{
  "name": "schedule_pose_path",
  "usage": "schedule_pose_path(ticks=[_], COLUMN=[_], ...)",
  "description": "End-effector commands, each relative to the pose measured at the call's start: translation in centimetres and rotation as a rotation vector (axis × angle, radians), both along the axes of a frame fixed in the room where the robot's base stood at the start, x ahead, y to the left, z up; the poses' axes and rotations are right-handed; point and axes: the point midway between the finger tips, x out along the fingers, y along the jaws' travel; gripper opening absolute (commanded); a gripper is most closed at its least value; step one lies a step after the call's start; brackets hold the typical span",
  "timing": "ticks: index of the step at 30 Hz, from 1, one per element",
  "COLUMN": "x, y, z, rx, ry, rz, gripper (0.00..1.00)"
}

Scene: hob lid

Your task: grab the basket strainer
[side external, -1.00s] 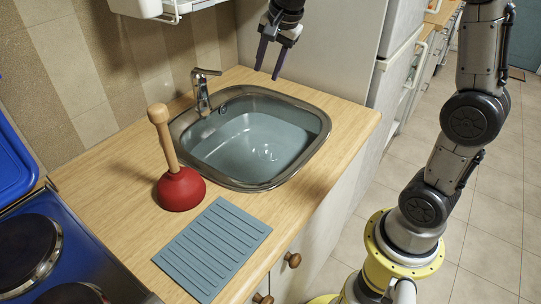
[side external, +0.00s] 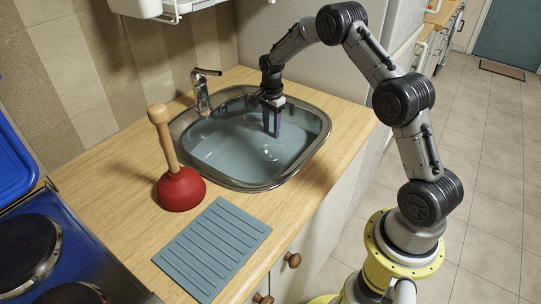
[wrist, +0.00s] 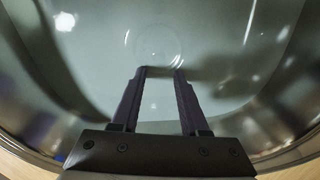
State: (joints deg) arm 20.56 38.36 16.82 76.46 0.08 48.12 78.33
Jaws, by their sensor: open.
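The sink (side external: 235,184) is a steel basin set in the wooden counter and holds cloudy grey-blue water (side external: 225,150). My gripper (side external: 272,135) points down into the basin, open, with nothing between its two dark purple fingers. Its fingertips (wrist: 160,72) also show in the wrist view. Just beyond them there, a faint round outline (wrist: 153,45) shows through the water. It may be the basket strainer at the drain, but the water blurs it. I cannot tell whether the fingertips touch the water.
A tap (side external: 203,90) stands at the sink's back left. A red plunger (side external: 181,188) with a wooden handle stands left of the sink. A ribbed grey mat (side external: 212,248) lies in front, and a blue hob (side external: 75,262) is at the lower left. A white rack hangs above.

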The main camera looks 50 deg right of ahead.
Motion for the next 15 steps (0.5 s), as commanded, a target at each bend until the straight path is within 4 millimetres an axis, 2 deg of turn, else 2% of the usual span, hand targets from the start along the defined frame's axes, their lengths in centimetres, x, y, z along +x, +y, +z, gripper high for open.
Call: schedule_pose_path(ticks=[3,11,15], x=[0.0,-0.1,-0.2], y=[0.1,0.2,0.6], z=[-2.0,-3.7,-5.6], rx=[0.001,0.000,0.001], ry=[0.003,0.002,0.003], rz=[0.001,0.001,0.002], gripper=[0.44,0.44,0.44])
